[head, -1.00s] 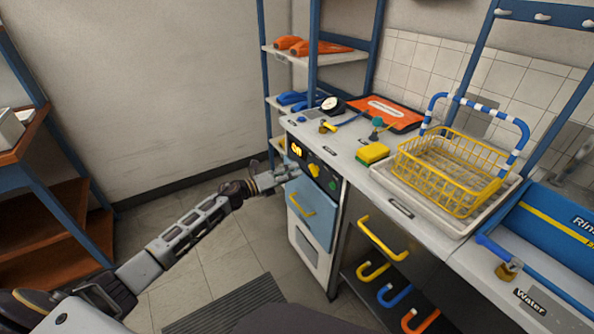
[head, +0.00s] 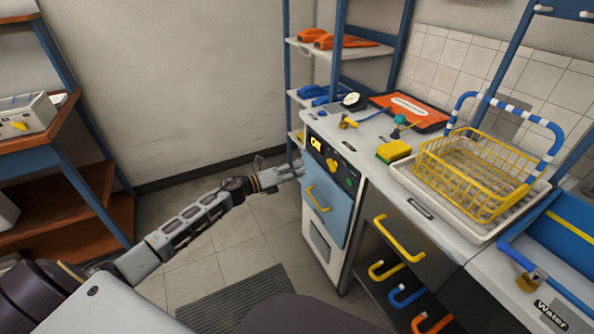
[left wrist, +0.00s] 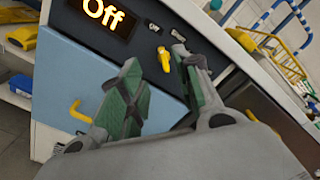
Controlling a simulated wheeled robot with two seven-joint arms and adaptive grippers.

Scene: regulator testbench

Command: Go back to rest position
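My left gripper (head: 290,172) reaches in from the left in the head view, in front of the blue-fronted machine (head: 328,215). In the left wrist view its two green-padded fingers (left wrist: 158,95) stand apart with nothing between them. Beyond the fingers is the machine's black control panel (head: 330,168) with a yellow knob (head: 333,163). The knob also shows in the left wrist view (left wrist: 164,59), apart from the fingers. The panel's display (left wrist: 108,16) reads "Off" in the left wrist view. My right gripper is in neither view.
The counter holds a gauge (head: 352,100), an orange case (head: 410,112), a yellow-green sponge (head: 394,151) and a yellow basket (head: 474,208). A wooden shelf unit (head: 100,190) stands at the left. The floor (head: 240,235) between it and the machine is mostly clear.

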